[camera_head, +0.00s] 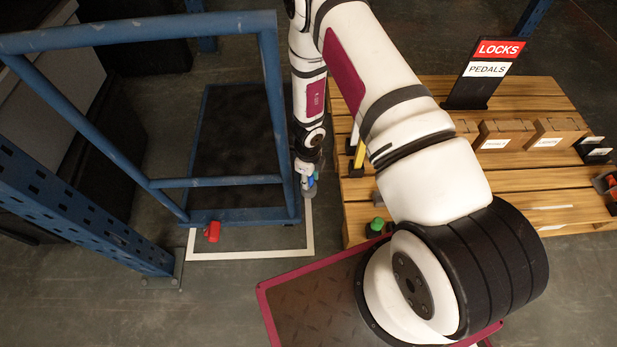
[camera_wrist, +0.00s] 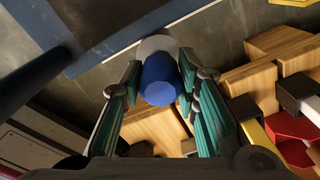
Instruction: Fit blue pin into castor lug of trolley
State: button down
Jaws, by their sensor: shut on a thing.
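The trolley (camera_head: 271,110) is a blue tubular frame around a dark deck, left of centre in the head view. My gripper (camera_head: 308,176) points down just outside its near right corner post. It is shut on the blue pin (camera_head: 310,182). In the wrist view, the blue pin (camera_wrist: 160,80) sits between the teal fingers of my gripper (camera_wrist: 160,72), its rounded blue end toward the camera. A grey rounded part (camera_wrist: 157,44) shows just beyond the pin; I cannot tell whether it is the castor or lug. Whether the pin touches the lug is hidden.
A red part (camera_head: 212,232) is at the trolley's near left corner. White tape (camera_head: 250,256) marks the floor. A slatted wooden bench (camera_head: 360,213) stands close on the right, with a green-topped item (camera_head: 377,225), wooden blocks and a LOCKS/PEDALS sign (camera_head: 486,72). A blue perforated upright (camera_head: 80,215) stands left.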

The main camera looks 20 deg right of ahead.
jog(key=shift+f+b, duration=0.8)
jog(key=shift+f, duration=0.3)
jog(key=c, duration=1.2)
grip_release()
jog(key=shift+o, duration=0.2)
